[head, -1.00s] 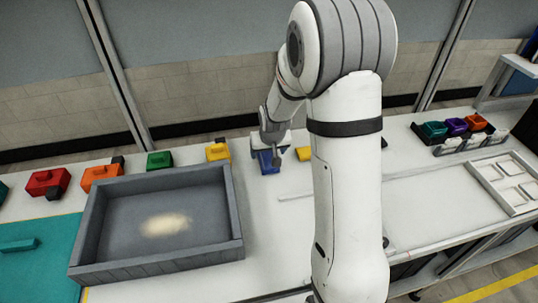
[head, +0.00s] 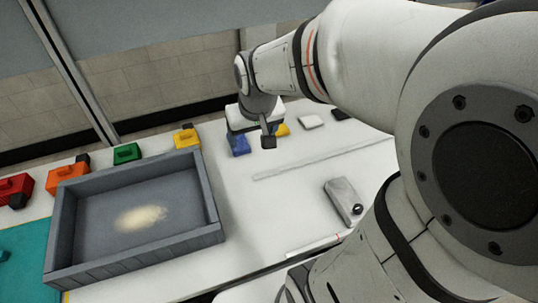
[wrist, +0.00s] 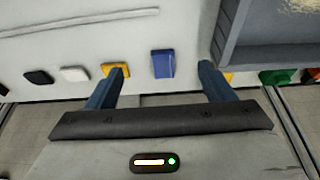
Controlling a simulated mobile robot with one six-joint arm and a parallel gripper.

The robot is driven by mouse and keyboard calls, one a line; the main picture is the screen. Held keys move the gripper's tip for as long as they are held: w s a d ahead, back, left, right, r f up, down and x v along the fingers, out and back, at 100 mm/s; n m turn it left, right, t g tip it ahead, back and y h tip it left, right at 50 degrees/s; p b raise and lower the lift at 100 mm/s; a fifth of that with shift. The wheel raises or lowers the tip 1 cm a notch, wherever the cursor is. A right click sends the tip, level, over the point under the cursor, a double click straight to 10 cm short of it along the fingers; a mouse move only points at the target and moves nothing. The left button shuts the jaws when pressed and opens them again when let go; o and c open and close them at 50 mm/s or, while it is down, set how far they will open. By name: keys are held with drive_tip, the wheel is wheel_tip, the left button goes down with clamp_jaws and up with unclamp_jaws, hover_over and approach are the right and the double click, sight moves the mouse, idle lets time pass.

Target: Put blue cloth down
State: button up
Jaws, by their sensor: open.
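The blue cloth (head: 239,146) shows as a small folded blue block on the white table, partly hidden by my gripper in the head view. In the wrist view the blue cloth (wrist: 163,65) lies between and beyond my two fingers, with clear gaps on both sides. My gripper (wrist: 161,72) is open and empty, its fingers wide apart. In the head view my gripper (head: 254,139) hangs beside and over the cloth; its exact height above the table I cannot tell.
A yellow piece (head: 281,130), a white pad (head: 310,121) and a black pad (head: 340,114) lie right of the cloth. A grey walled tray (head: 212,205) with a pale patch inside stands to the left. A grey device (head: 342,198) lies nearer.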

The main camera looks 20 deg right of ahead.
drive_tip(key=s+r, duration=0.1)
drive_tip(key=s, duration=1)
drive_tip(key=shift+d+r+g, duration=0.2)
drive_tip(key=shift+d+g, duration=0.15)
drive_tip(key=shift+g, duration=0.05)
drive_tip(key=shift+o, duration=0.4)
